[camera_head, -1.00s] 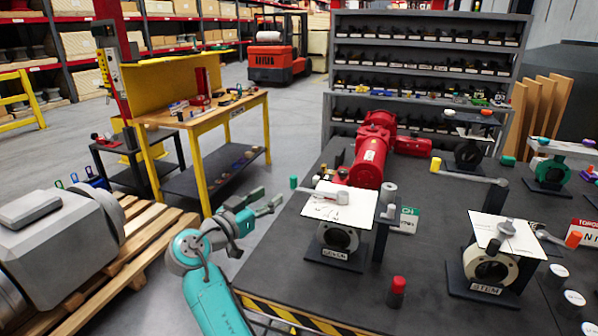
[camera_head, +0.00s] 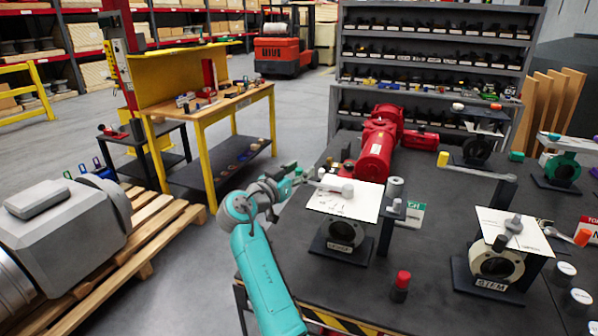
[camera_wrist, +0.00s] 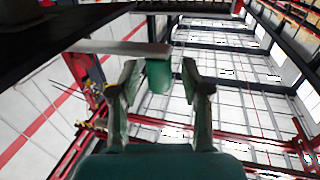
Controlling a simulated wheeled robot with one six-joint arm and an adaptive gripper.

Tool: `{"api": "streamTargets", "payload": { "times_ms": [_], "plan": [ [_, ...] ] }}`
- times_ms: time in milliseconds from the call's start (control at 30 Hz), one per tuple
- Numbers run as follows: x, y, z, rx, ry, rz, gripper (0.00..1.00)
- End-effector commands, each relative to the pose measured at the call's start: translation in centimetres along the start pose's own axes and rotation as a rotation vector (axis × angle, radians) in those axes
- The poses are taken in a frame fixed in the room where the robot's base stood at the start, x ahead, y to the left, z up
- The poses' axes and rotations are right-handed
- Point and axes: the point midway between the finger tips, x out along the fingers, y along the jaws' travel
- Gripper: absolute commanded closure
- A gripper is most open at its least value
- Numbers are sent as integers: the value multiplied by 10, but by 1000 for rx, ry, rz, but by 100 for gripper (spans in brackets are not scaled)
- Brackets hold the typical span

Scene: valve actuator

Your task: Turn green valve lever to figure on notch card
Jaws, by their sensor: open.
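The green valve lever is a grey bar (camera_head: 332,186) with a green end grip (camera_wrist: 158,76). It sits over a white notch card (camera_head: 362,205) on a dark valve stand (camera_head: 341,241) near the bench's left edge. Marks on the card are too small to read. My gripper (camera_head: 298,174) is at the lever's left end. In the wrist view my gripper (camera_wrist: 163,84) is open, with the green grip between its fingers and a gap on each side. The left finger is closer to the grip. In the head view my gripper partly hides the grip.
A red-capped item (camera_head: 402,282) is in front. A red actuator (camera_head: 378,145) lies behind.

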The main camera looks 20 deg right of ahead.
Motion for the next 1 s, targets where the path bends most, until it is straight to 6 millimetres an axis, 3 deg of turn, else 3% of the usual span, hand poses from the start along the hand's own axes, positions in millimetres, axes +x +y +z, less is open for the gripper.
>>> {"api": "streamTargets", "payload": {
  "times_ms": [200,267,400,767,1000],
  "plan": [
    [0,0,0,0,0,0,53],
    [0,0,0,0,0,0,65],
    [0,0,0,0,0,0,100],
    [-2,1,0,0,0,-11,100],
    [-13,6,0,2,1,-99,100]
  ]
}}
